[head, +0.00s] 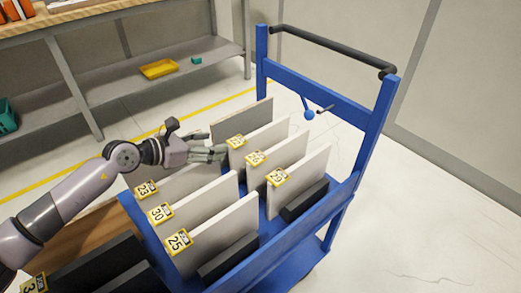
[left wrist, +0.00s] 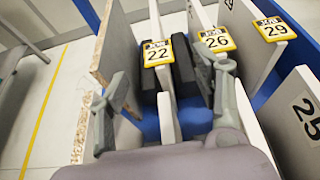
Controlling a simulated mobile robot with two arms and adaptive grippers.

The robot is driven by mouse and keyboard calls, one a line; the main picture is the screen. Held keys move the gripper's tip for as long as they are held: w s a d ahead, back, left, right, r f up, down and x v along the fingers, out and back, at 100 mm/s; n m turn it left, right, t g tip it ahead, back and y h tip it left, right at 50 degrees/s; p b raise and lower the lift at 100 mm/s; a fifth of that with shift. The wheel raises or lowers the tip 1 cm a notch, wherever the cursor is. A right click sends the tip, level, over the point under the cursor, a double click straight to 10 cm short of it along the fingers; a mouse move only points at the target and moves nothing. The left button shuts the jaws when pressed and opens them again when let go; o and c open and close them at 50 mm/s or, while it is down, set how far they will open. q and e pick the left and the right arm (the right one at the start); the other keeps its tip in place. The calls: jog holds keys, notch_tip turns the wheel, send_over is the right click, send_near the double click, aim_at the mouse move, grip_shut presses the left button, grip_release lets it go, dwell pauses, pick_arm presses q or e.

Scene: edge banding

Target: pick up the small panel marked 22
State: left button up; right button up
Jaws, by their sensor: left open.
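The small panel marked 22 (head: 264,133) stands upright in the far row of the blue cart, with a yellow-framed tag on its near top corner. In the left wrist view, panel 22 (left wrist: 168,118) shows its narrow white edge between my two fingers. My left gripper (head: 216,149) is open at the near end of that row. In the left wrist view my left gripper (left wrist: 168,90) has one finger on each side of the panel, apart from it. The panel's lower part is hidden. My right gripper is not in view.
Panels 26 (left wrist: 217,40) and 29 (left wrist: 276,29) stand right of it. An untagged chipboard-edged panel (head: 243,119) stands left. Panels 23 (head: 147,189), 30 (head: 160,213) and 25 (head: 178,241) fill the nearer row. The blue cart (head: 345,185) has a dark handle. A workbench shelf stands behind.

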aim_at(239, 140)
pick_arm(q)
jog(key=x, duration=0.6)
jog(key=b+x, duration=0.1)
jog(key=x, duration=0.2)
jog(key=shift+w+a+f, duration=0.1)
jog(key=shift+a+f, duration=0.15)
jog(key=shift+a, duration=0.05)
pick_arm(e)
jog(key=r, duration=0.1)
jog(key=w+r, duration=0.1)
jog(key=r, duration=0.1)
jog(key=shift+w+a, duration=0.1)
pick_arm(q)
grip_shut()
jog(key=shift+r, duration=0.15)
dwell(0.3)
